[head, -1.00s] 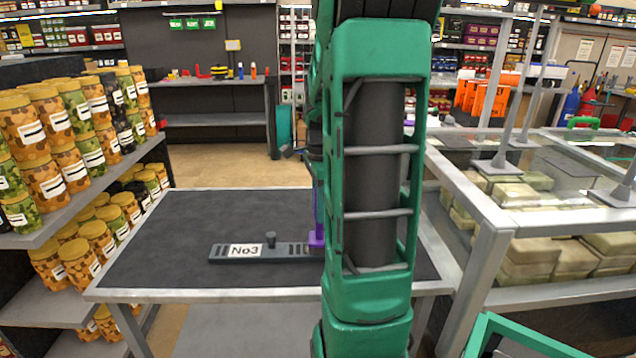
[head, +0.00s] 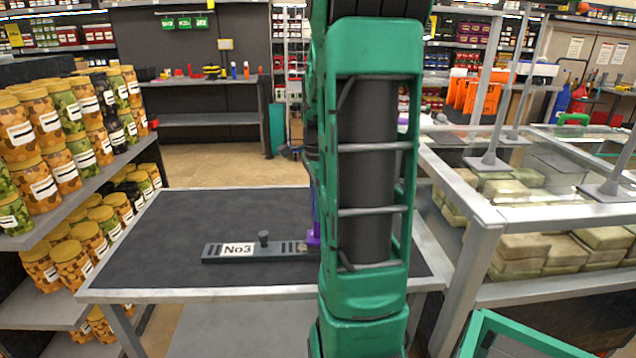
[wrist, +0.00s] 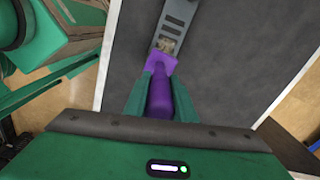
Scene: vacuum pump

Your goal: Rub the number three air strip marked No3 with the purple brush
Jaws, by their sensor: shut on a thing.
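The grey air strip (head: 280,250) with a white No3 label lies on the dark table, with a small knob near its middle. In the wrist view the slotted strip (wrist: 178,22) runs away from the brush. My gripper (wrist: 160,85) is shut on the purple brush (wrist: 160,95), fingers on both sides of its handle. The brush head and its pale bristles are at the strip's near end; I cannot tell whether they press on it. In the head view the brush (head: 314,236) shows as a purple sliver at the strip's right part, and my arm hides the rest.
The table (head: 150,240) is otherwise bare, with free room left of and behind the strip. A shelf of camouflage-patterned jars (head: 60,150) stands at the left. A glass-topped display case (head: 470,210) stands close at the right.

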